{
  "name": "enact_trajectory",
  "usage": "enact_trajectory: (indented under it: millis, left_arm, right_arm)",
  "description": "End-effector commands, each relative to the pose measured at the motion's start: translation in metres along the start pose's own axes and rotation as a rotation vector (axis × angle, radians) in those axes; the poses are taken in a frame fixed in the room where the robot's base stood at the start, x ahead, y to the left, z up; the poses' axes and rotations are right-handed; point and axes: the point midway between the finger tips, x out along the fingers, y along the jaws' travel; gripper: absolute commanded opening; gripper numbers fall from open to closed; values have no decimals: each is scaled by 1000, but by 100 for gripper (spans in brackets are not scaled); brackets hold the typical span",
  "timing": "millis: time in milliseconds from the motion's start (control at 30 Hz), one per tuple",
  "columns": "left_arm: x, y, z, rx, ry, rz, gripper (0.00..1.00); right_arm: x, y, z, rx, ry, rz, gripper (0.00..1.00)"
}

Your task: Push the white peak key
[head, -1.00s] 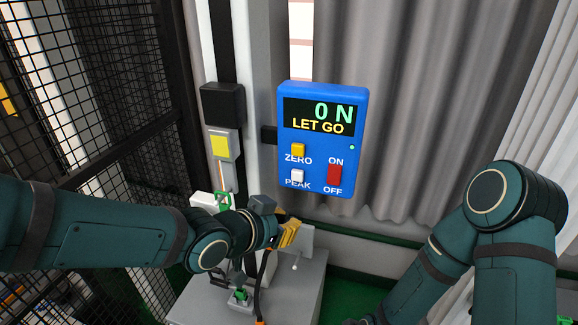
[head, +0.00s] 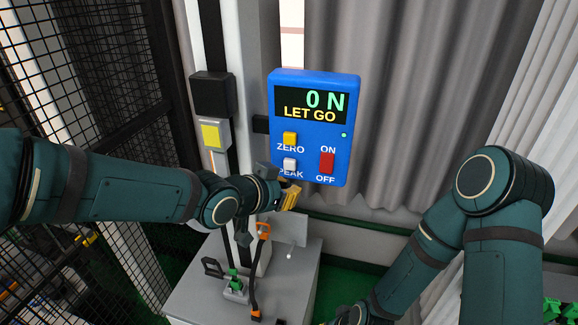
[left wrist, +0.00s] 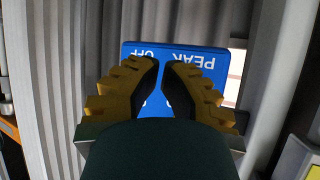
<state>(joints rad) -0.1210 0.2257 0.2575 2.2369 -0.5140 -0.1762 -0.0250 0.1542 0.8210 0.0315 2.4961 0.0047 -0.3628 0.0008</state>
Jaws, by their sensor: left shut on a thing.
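The white PEAK key (head: 290,164) is at the lower left of the blue readout box (head: 310,83), below the yellow ZERO key (head: 289,138). The display reads 0 N and LET GO. My left gripper (head: 292,196) is just below the PEAK label, its yellow fingers close together. In the left wrist view its fingertips (left wrist: 161,62) nearly meet in front of the blue box (left wrist: 140,48), where PEAK and OFF appear upside down. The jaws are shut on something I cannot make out. The PEAK key is hidden there. My right gripper is out of view.
A red ON/OFF switch (head: 327,161) sits right of the PEAK key. A grey block (head: 196,297) with a green clamp and an orange-topped black part (head: 262,233) stands below. Black mesh (head: 70,60) borders the left. Grey curtain (head: 430,90) hangs behind.

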Motion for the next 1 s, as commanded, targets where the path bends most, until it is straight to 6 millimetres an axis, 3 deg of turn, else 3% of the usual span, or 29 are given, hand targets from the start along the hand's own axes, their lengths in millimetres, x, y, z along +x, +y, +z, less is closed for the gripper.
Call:
enact_trajectory:
  millis: [300,1000]
  left_arm:
    - [22,-12,-12,1,0,0,0]
    - [25,-13,-14,1,1,0,0]
  right_arm:
    - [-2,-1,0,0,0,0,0]
    - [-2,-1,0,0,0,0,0]
